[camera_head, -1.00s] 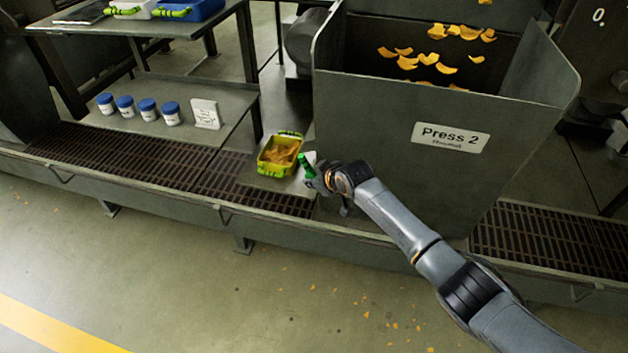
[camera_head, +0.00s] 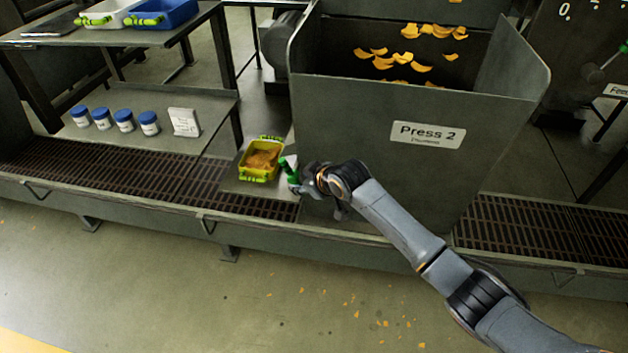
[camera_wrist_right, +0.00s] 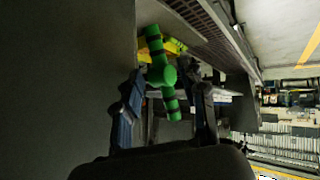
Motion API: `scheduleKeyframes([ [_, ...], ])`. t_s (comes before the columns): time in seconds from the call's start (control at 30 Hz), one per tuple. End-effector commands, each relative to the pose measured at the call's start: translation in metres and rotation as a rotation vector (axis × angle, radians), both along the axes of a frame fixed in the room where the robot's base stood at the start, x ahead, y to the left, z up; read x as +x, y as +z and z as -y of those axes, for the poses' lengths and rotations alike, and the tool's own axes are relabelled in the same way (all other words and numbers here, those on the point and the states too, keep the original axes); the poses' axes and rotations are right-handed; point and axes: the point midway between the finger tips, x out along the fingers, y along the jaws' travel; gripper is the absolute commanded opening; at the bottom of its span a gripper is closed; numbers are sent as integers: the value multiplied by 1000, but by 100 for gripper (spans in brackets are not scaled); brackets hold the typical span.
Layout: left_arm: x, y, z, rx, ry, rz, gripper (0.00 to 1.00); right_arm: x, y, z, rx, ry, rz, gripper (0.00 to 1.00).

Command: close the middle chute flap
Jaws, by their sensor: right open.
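A green bar handle (camera_head: 291,174) stands at the lower left of the Press 2 hopper (camera_head: 350,135), beside a yellow bin (camera_head: 249,173) of orange material. My right gripper (camera_head: 305,182) is at this handle, coming from the right. In the right wrist view the handle (camera_wrist_right: 161,75) has dark bands and a round hub, and it lies between the spread fingers of my right gripper (camera_wrist_right: 168,92). The gripper is open around it; contact cannot be told. The chute flap itself cannot be made out behind the handle and gripper. My left gripper is out of view.
The yellow bin sits on a small plate (camera_head: 232,187) over the floor grating (camera_head: 120,180). Several blue-lidded jars (camera_head: 125,121) and a white card (camera_head: 184,122) stand on a low shelf. The hopper's wall lies close beside my right gripper. The front floor is open.

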Motion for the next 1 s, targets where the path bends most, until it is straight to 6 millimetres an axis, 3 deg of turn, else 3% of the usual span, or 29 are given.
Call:
scheduleKeyframes([
  [0.4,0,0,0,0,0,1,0,-41,42,25,-2,0,0,41],
  [1.0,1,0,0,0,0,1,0,-45,46,27,-1,0,0,41],
])
